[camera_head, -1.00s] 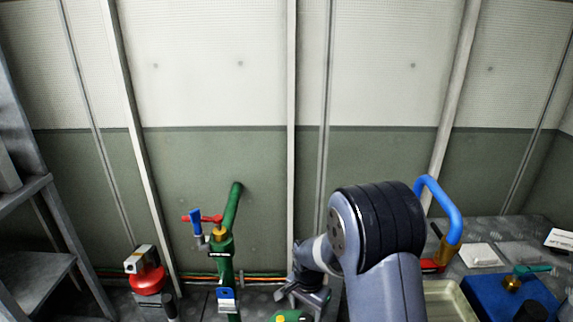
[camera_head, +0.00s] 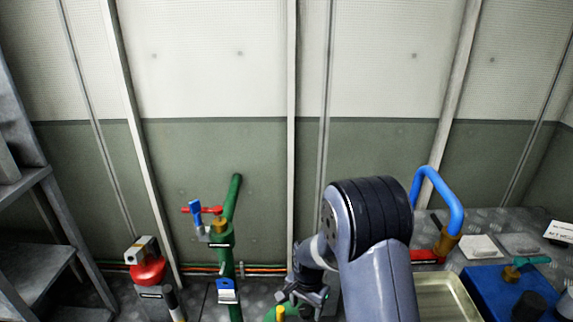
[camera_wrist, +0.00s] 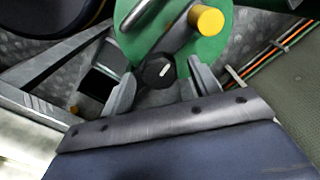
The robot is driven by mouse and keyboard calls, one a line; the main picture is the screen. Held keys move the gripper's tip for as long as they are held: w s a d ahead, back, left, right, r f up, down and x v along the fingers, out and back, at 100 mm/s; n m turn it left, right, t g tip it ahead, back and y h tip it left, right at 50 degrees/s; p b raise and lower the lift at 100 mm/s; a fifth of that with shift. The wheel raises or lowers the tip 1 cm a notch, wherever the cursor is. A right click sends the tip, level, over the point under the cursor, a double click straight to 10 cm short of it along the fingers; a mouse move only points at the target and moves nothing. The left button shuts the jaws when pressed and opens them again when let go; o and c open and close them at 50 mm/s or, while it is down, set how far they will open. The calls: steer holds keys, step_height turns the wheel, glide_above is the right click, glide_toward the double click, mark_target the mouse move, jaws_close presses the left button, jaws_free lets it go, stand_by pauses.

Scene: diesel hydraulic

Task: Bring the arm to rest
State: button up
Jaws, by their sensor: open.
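My arm stands in the right half of the head view, bent at its thick dark joint, with the forearm reaching away and down. My gripper (camera_head: 305,298) is low in the head view, just left of the arm. In the wrist view its two fingers (camera_wrist: 163,85) are spread apart.
A green pipe with a red-handled valve (camera_head: 222,236) stands left of my gripper. A red device (camera_head: 148,272) is farther left, beside grey metal steps (camera_head: 40,262). At right, a bench holds a blue pipe (camera_head: 447,195), a pale tray (camera_head: 447,292) and a blue box (camera_head: 492,284).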

steer(key=n, duration=0.5)
steer(key=shift+r+p, duration=0.2)
steer(key=shift+p, duration=0.2)
steer(key=n+p, duration=0.1)
steer(key=n, duration=0.5)
steer(key=shift+n, duration=0.3)
steer(key=n+p, duration=0.2)
steer(key=n, duration=0.4)
steer(key=n+p, duration=0.3)
steer(key=n, duration=0.2)
steer(key=shift+n, duration=0.3)
